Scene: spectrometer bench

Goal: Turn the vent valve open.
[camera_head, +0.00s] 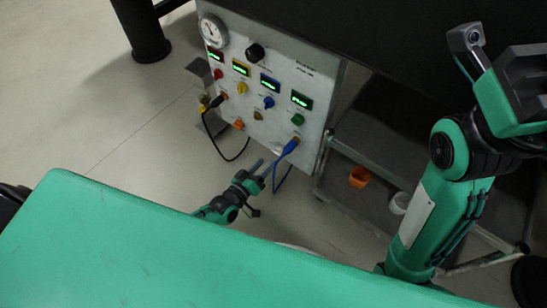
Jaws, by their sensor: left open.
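A grey instrument panel (275,115) stands tilted in the picture at the upper middle. It bears a black knob (255,52) near its top and red, yellow (242,88), blue (268,102) and green (298,119) knobs. The labels are too small to read, so I cannot tell which part is the vent valve. My left gripper (264,172) is open in front of the panel's lower edge, close to a blue cable, with nothing seen between its fingers. My right arm (425,215) rises at the right; its gripper's state is unclear.
A round gauge (213,32) and several lit displays are on the panel. A black cable (222,150) and a blue cable (284,152) hang from it. A grey shelf (375,140) holds an orange cup (359,177) and a white cup (400,203).

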